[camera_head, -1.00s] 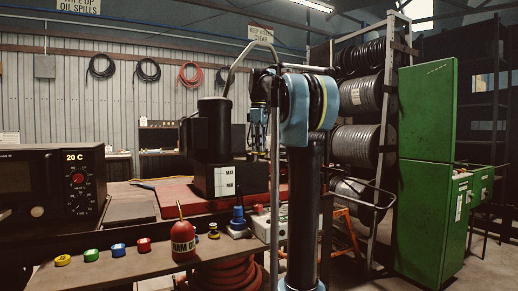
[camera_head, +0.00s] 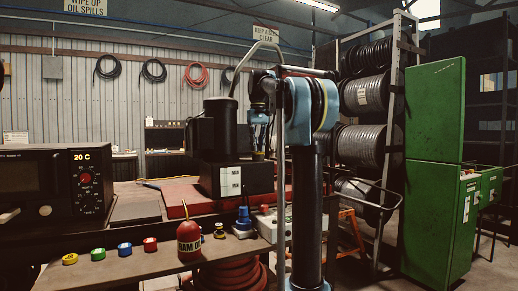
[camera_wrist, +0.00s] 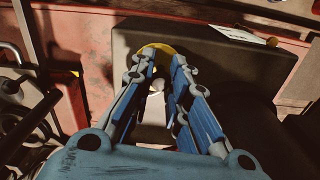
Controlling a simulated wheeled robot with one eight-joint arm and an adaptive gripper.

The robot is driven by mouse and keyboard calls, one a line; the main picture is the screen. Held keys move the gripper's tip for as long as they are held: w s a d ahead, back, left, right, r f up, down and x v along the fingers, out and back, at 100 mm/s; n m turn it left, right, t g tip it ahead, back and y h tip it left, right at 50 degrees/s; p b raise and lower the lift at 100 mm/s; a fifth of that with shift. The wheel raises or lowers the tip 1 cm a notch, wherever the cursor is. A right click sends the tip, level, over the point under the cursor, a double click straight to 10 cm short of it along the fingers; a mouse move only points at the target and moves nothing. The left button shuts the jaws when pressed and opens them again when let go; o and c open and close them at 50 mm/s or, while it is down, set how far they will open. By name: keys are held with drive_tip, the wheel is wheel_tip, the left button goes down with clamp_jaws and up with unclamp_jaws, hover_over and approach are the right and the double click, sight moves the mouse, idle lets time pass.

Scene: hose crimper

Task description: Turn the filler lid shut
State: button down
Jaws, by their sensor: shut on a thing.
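The filler lid (camera_head: 258,156) is a small brass-yellow cap on top of the black tank block (camera_head: 246,178) on the bench. In the wrist view, the yellow rim of the lid (camera_wrist: 158,48) shows between and beyond my fingertips. My gripper (camera_head: 259,145) points down at the lid from above. In the wrist view, my gripper's (camera_wrist: 162,62) blue-and-grey fingers converge at the lid and are shut on it. The fingers hide much of the lid, and I cannot tell how far it is turned.
A black cylinder (camera_head: 219,128) with a bent grey pipe stands left of the lid. A red bottle (camera_head: 189,240) and several coloured rings stand on the front shelf. A green cabinet (camera_head: 433,170) and hose reels (camera_head: 362,146) stand at the right.

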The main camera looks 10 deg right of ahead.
drive_tip(key=m, duration=0.1)
drive_tip(key=w+m, duration=0.1)
drive_tip(key=m, duration=0.1)
drive_tip(key=shift+w+m, duration=0.15)
drive_tip(key=shift+m, duration=0.15)
drive_tip(key=shift+w+d+m, duration=0.1)
drive_tip(key=shift+w+m, duration=0.2)
drive_tip(key=shift+m, duration=0.7)
drive_tip(key=shift+w+m, duration=0.3)
drive_tip(key=shift+m, duration=0.7)
drive_tip(key=shift+w, duration=0.1)
drive_tip(key=c, duration=1.5)
unclamp_jaws()
drive_tip(key=shift+c, duration=0.2)
drive_tip(key=shift+r, duration=0.1)
wheel_tip(320, 180, up, 12)
drive_tip(key=shift+f, duration=0.2)
